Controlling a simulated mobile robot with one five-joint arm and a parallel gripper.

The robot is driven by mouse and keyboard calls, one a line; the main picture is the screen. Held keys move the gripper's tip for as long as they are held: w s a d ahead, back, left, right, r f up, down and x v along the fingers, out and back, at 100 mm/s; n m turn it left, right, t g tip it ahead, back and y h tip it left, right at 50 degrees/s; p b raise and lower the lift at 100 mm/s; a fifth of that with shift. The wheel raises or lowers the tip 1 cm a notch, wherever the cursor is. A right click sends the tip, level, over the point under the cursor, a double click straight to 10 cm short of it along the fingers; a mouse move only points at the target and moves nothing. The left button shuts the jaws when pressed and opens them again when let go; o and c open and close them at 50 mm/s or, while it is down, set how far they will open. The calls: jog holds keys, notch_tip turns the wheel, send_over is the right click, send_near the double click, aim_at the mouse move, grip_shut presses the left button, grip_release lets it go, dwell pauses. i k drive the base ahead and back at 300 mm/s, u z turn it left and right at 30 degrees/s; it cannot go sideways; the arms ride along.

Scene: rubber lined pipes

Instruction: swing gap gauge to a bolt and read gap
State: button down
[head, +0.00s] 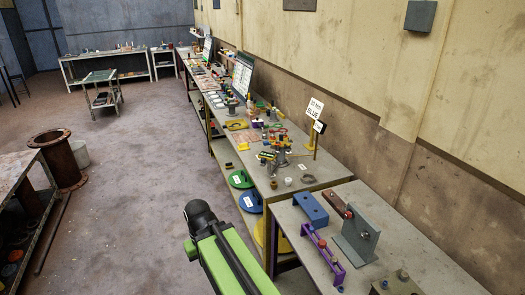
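I cannot tell for sure which thing is the gap gauge. On the near bench (420,268) a dark red-brown bar (334,203) with light round ends leans beside an upright grey plate (358,232). A small round bolt-like head (366,236) shows on the plate's face. A dark block with upright pegs (396,284) is at the bottom edge. No gap reading is legible. My green and black arm rises at the bottom centre; its gripper is not visible.
A long bench (325,172) crowded with small parts runs back along the wall. A "21 Nm BLUE" sign (315,107) stands on it. Coloured discs (240,179) lie on its lower shelf. A rusty flanged pipe (62,160) stands at left. The middle floor is open.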

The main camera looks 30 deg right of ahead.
aim_at(266, 159)
jog(key=u, duration=0.35)
jog(key=i, duration=2.65)
jog(key=z, duration=0.2)
